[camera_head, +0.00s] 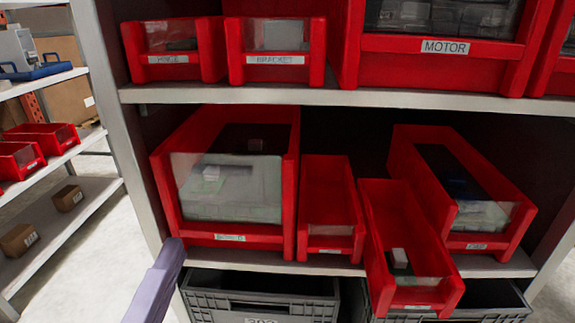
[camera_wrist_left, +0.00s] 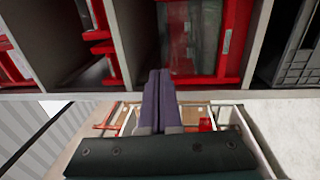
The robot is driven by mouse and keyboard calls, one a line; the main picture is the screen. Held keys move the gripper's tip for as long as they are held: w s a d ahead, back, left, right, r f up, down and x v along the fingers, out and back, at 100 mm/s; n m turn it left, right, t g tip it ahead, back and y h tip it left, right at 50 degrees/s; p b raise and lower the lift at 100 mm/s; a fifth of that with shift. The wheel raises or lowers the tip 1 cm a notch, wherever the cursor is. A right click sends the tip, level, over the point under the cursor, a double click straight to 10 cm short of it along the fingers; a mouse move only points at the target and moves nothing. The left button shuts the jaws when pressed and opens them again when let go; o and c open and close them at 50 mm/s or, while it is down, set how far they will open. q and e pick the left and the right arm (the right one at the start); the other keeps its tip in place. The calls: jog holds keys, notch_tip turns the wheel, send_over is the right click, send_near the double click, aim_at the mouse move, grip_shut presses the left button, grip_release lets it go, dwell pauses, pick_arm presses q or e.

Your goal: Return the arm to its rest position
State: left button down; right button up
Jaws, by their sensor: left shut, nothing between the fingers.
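My left gripper (camera_head: 170,250) shows at the lower left of the head view as a purple finger in front of the shelf's left post. In the left wrist view its two purple fingers (camera_wrist_left: 159,78) lie together, shut and empty. The fingertips appear in front of a red bin with a clear front (camera_wrist_left: 190,45); I cannot tell the exact gap. My right gripper is in neither view.
The shelf holds a large red bin (camera_head: 229,238), a narrow red bin (camera_head: 330,242), a forward-jutting tilted red bin (camera_head: 415,295) and another large bin (camera_head: 480,240). Grey crates (camera_head: 262,308) stand below. Labelled red bins (camera_head: 275,75) sit above. Another rack (camera_head: 75,205) stands left, beyond open floor.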

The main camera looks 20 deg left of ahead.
pick_arm(q)
jog(key=w+d+r+m+g+h+p, duration=0.1)
jog(key=d+r+m+g+h+p, duration=0.4)
jog(key=d+r+m+h+p, duration=0.65)
jog(key=s+a+r+m+g+y+p, duration=0.2)
jog(key=s+a+m+g+y+p, duration=0.55)
jog(key=s+a+m+g, duration=0.35)
jog(key=w+a+r+p+v, duration=0.1)
jog(key=w+p+v, duration=0.2)
jog(key=p+v, duration=1.5)
jog(key=w+a+r+p+v, duration=0.1)
jog(key=w+p+v, duration=0.3)
jog(key=p+v, duration=1.4)
jog(key=shift+w+r+t+h+p, duration=0.15)
jog(key=shift+r+t+h+p, duration=0.2)
jog(key=shift+p, duration=0.55)
